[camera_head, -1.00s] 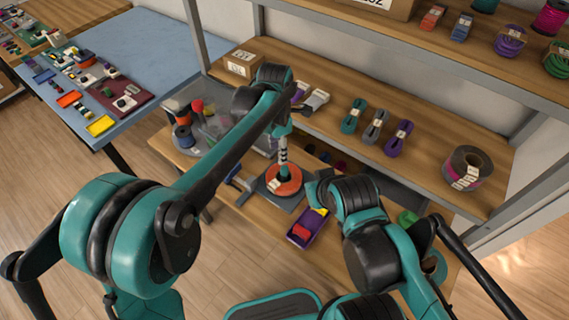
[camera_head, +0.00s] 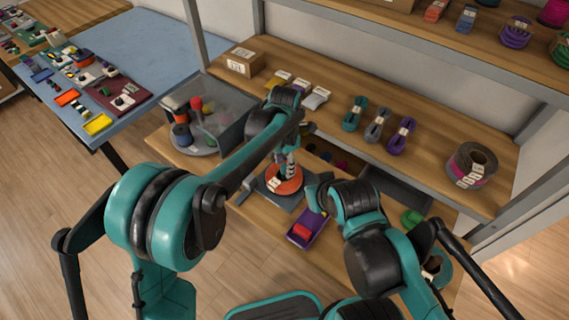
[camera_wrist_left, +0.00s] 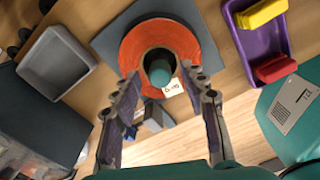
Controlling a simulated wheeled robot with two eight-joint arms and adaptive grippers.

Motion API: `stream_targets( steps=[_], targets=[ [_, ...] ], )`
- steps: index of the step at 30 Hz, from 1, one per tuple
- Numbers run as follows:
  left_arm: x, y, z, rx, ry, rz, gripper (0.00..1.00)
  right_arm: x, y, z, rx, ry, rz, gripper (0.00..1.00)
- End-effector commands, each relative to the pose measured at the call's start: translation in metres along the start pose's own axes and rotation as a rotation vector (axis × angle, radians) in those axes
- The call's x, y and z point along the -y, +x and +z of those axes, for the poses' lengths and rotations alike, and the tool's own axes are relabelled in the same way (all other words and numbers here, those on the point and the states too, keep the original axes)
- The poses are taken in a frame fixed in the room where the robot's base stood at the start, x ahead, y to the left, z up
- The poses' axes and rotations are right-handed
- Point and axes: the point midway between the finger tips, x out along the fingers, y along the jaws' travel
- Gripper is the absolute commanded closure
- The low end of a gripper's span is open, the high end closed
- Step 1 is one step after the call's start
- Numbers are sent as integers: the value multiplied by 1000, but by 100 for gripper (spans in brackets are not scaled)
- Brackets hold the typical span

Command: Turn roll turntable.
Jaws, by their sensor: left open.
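An orange roll (camera_head: 285,180) with a pale tag lies flat on a dark square plate (camera_head: 268,186) on the lower shelf. In the left wrist view the orange roll (camera_wrist_left: 190,45) sits around a central post with a teal-grey top (camera_wrist_left: 159,72). My left gripper (camera_head: 290,158) is above the roll, pointing down. In the left wrist view its two fingers (camera_wrist_left: 161,75) are apart and empty, one on each side of the post top; contact cannot be told.
A purple tray (camera_head: 305,230) with a red and a yellow piece lies right of the plate. A clear-sided box (camera_head: 228,105) stands near the round tray. The upper shelf board (camera_head: 330,85) with cord bundles is close behind my left arm. A grey bin (camera_wrist_left: 57,62) shows in the wrist view.

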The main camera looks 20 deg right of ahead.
Motion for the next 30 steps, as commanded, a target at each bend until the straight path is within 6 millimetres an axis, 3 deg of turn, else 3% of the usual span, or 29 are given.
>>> stream_targets(
  steps=[1, 5, 6, 17, 30],
  targets=[
    [0, 0, 0, 0, 0, 0, 62, 0, 0, 0, 0, 0, 0, 100],
    [0, 0, 0, 0, 0, 0, 96, 0, 0, 0, 0, 0, 0, 100],
    [0, 0, 0, 0, 0, 0, 100, 0, 0, 0, 0, 0, 0, 100],
    [0, 0, 0, 0, 16, 0, 100, 0, -1, 0, 0, 0, 0, 100],
    [0, -1, 0, 0, 176, 0, 100, 0, -6, -4, 0, 0, 0, 100]
  ],
)
